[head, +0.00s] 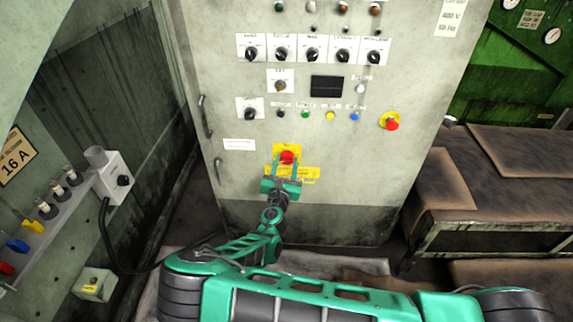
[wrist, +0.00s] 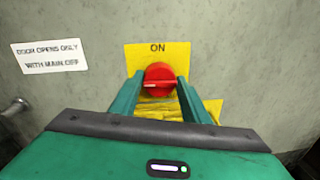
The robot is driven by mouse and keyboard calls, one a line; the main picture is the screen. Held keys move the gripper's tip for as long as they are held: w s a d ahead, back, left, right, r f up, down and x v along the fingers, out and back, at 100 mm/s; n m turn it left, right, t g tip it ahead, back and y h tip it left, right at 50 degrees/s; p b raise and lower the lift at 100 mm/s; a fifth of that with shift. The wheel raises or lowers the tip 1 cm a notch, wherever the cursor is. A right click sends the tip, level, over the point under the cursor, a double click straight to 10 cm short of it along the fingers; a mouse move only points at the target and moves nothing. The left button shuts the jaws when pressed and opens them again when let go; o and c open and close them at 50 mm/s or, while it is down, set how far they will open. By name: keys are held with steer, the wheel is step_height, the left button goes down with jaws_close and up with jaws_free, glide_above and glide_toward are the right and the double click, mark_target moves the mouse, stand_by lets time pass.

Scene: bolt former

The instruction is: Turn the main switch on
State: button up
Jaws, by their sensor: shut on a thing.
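The main switch is a red rotary knob (head: 287,157) on a yellow plate, low on the front of the grey control cabinet. In the wrist view the red knob (wrist: 159,80) shows a grip bar lying about level, and the word ON stands above it on the yellow plate (wrist: 157,50). My gripper (head: 286,170) is at the knob, with its two green fingers on the left and right sides of it. In the wrist view my gripper (wrist: 160,92) is shut on the knob. The lower part of the plate is partly hidden by the fingers.
The cabinet (head: 350,175) carries rows of black selector knobs, coloured buttons and a red emergency stop (head: 391,124) on yellow. A white sign (wrist: 52,56) left of the switch reads "DOOR OPENS ONLY WITH MAIN OFF". A brown-topped bench (head: 500,190) stands at the right, a wall panel with plugs at the left.

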steer(key=m, duration=0.4)
steer(key=shift+r+m, duration=0.1)
steer(key=shift+m, duration=0.3)
steer(key=m, duration=0.4)
steer(key=shift+g, duration=0.3)
steer(key=m, duration=0.4)
steer(key=shift+d+y, duration=0.15)
steer(key=shift+y, duration=0.25)
steer(key=shift+d+m, duration=0.1)
steer(key=shift+m, duration=1.9)
steer(key=o, duration=1)
